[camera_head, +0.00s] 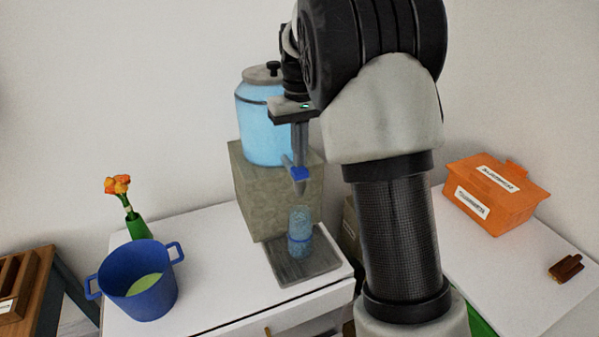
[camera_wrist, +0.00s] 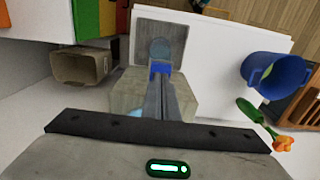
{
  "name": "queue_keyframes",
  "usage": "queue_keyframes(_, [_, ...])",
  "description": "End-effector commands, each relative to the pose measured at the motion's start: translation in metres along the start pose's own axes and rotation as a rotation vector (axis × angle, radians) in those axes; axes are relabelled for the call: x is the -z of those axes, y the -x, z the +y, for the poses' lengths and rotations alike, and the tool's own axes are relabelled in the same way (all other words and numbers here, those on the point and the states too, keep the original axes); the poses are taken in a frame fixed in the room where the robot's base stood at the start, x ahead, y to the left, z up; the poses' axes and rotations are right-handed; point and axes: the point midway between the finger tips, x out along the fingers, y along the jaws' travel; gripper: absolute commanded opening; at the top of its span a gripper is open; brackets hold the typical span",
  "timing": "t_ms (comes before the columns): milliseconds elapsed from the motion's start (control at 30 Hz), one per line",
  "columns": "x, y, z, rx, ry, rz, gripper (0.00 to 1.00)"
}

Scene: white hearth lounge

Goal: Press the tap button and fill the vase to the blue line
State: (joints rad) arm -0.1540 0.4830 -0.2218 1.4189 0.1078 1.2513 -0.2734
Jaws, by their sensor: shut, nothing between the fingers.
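A lidded dispenser (camera_head: 262,130) holding blue water stands on a stone block (camera_head: 275,195). Its tap carries a blue button (camera_head: 300,174), also visible in the wrist view (camera_wrist: 160,68). A clear vase (camera_head: 300,222) with a blue line stands upright below the tap on a grey tray (camera_head: 283,270). The vase looks bluish, but its water level is hard to tell. My gripper (camera_head: 300,160) is shut and empty, pointing down with its fingertips right at the button; whether they press it I cannot tell. In the wrist view the fingers (camera_wrist: 162,84) partly cover the tap.
A blue two-handled pot (camera_head: 140,300) and a green vase with orange flowers (camera_head: 137,227) stand to the left. An orange box (camera_head: 495,195) and a small brown object (camera_head: 566,268) lie on the right-hand surface. White tabletop (camera_head: 215,275) is free between pot and tray.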

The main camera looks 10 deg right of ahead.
Motion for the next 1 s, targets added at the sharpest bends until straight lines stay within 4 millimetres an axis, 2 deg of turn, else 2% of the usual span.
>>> queue_keyframes(700, [0.000, -0.021, 0.000, 0.000, 0.000, -0.001, 0.00])
queue_keyframes(1000, [-0.001, -0.021, 0.000, 0.000, 0.000, -0.003, 0.00])
